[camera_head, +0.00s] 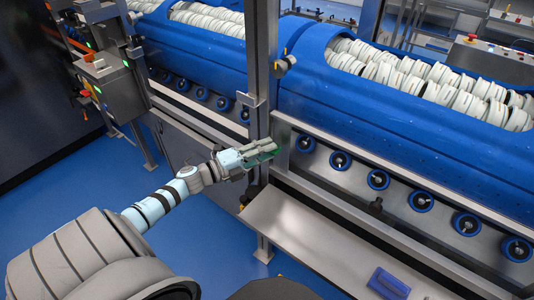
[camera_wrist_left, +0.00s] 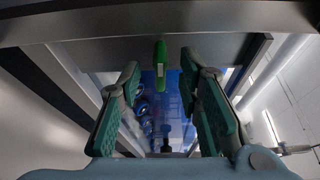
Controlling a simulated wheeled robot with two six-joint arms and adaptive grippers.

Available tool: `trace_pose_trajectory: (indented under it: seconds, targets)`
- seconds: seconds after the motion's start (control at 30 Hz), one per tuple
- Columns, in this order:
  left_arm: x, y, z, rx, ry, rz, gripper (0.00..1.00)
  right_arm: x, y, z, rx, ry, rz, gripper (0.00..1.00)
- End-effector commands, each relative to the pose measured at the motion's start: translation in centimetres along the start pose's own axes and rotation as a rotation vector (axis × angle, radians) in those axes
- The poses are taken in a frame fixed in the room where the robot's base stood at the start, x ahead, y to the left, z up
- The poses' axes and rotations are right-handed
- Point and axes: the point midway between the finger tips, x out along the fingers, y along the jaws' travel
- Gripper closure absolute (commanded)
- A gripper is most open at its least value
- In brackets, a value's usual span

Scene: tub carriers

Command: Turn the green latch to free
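The green latch (camera_wrist_left: 160,64) shows in the left wrist view as a narrow upright bar with a pale stripe, hanging under a grey metal crossbar. My left gripper (camera_wrist_left: 158,78) is open, with one green-padded finger on each side of the latch and a gap on both sides. In the head view my left gripper (camera_head: 269,151) reaches the steel post at the middle of the machine. There the gripper hides the latch, and I cannot tell its green from the finger pads. My right gripper is not in view.
A vertical steel post (camera_head: 262,60) stands beside the gripper. A blue machine cover (camera_head: 400,130) with white rolls and blue rollers lies right of it. A steel shelf (camera_head: 310,235) below carries a blue block (camera_head: 388,284). A control box (camera_head: 112,85) stands at left.

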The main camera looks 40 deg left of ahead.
Motion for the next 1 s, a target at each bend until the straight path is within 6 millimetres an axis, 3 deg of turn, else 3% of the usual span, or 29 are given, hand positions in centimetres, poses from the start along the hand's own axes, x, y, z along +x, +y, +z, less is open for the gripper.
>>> trace_pose_trajectory:
  seconds: [0.3,0.5,0.9,0.93,1.0]
  targets:
    - [0.43,-0.02,0.00,0.000,0.000,0.002,0.70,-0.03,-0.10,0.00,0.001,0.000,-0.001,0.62]
    - [0.42,-0.02,-0.02,0.000,0.001,0.001,1.00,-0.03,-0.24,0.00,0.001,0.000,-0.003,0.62]
    - [0.41,0.02,-0.02,-0.059,0.001,-0.024,1.00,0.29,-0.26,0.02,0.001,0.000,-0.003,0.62]
    - [0.41,0.01,-0.02,-0.059,0.001,-0.024,0.85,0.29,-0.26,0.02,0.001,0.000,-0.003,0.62]
    - [0.41,0.01,-0.01,-0.058,0.001,-0.023,0.74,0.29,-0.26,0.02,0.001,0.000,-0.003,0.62]
